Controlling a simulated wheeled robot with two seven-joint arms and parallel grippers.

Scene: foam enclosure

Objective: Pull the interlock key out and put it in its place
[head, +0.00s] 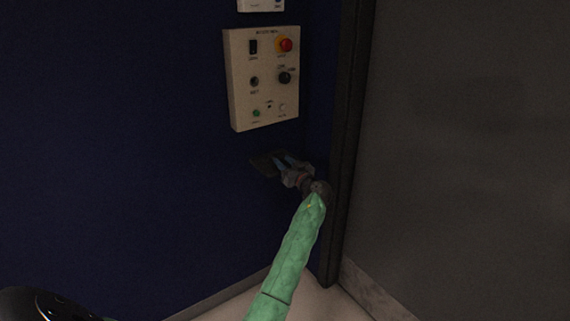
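A beige control panel (262,80) is on the dark blue wall. It carries a red emergency button (285,45), a black rotary switch (285,78), a smaller dark round switch (254,81) and a black rocker switch (253,47). I cannot make out the interlock key for certain.
A white box (261,4) is cut off at the top edge. The blue wall left of the control panel is bare.

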